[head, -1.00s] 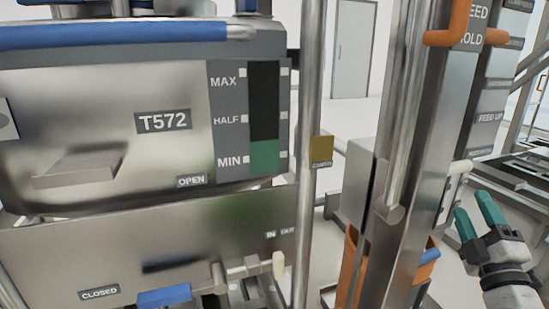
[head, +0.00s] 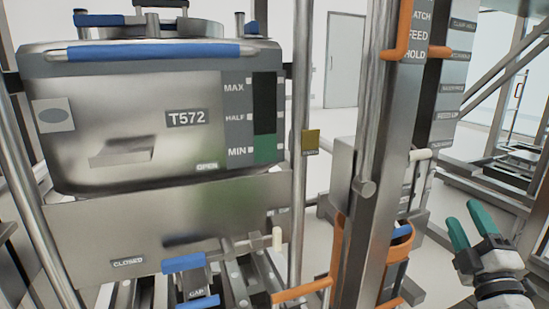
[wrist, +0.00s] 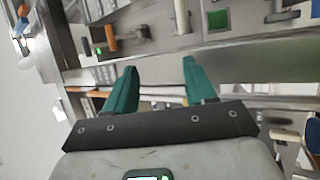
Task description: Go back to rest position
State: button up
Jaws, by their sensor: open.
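My gripper (head: 466,226) is at the lower right of the head view. Its two green fingers are apart, with nothing between them. In the wrist view the open gripper (wrist: 161,88) faces metal framework and panels. Its fingers touch nothing that I can make out. The steel bin marked T572 (head: 130,120) stands at the left of the head view, with a blue-edged top and a level window reading MAX, HALF and MIN. Green shows at the MIN mark.
A steel column (head: 375,150) with orange handles (head: 398,30) stands between the bin and my gripper. A thinner upright pole (head: 301,100) carries a small yellow tag. Blue-handled levers (head: 183,263) sit below the bin. Open floor shows behind, with a door (head: 344,60) beyond.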

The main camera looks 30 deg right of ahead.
jog(key=w+a+f+m+g+y, duration=0.25)
jog(key=a+f+y, duration=0.35)
jog(key=a+f, duration=0.55)
jog(key=w+a+f+m+g+y, duration=0.1)
jog(key=w+a+f+g+y, duration=0.45)
jog(key=f, duration=0.85)
jog(key=s+a+f+m+g+y, duration=0.1)
jog(key=s+a+f+m+g, duration=0.1)
jog(key=s+a+f+g, duration=0.5)
jog(key=s+a+f+m+g+y, duration=0.25)
jog(key=s+a+f, duration=0.3)
jog(key=s, duration=0.55)
notch_tip(320, 180, up, 33)
jog(key=p, duration=3.2)
jog(key=shift+f+t+h, duration=0.15)
jog(key=shift+t+h, duration=0.2)
jog(key=shift+h, duration=0.05)
jog(key=shift+c, duration=0.3)
